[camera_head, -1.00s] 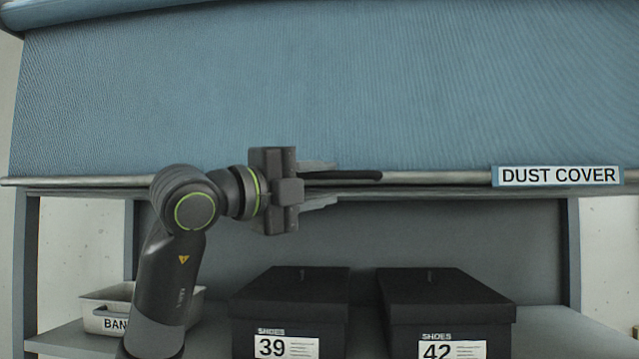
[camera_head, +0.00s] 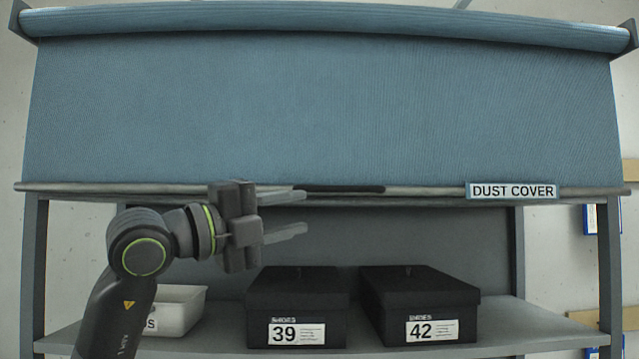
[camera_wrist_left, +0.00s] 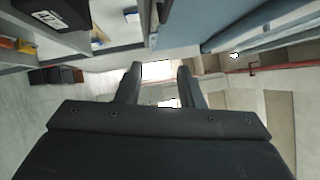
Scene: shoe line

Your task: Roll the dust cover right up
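The blue dust cover (camera_head: 320,110) hangs as a flat sheet from its roll (camera_head: 330,22) across the top of the rack. Its grey bottom bar (camera_head: 420,190) lies level with the rack's upper edge, and the boxes below are uncovered. The bar has a black grip (camera_head: 340,188) near the middle and a "DUST COVER" label at the right. My left gripper (camera_head: 304,212) is open, just below and left of the grip, apart from it. In the left wrist view its fingers (camera_wrist_left: 160,72) are spread with nothing between them. My right gripper is not in view.
Two black shoe boxes marked 39 (camera_head: 297,305) and 42 (camera_head: 420,300) stand on the lower shelf (camera_head: 540,330). A white bin (camera_head: 178,312) stands at left, partly behind my arm. Rack posts (camera_head: 610,270) bound both sides.

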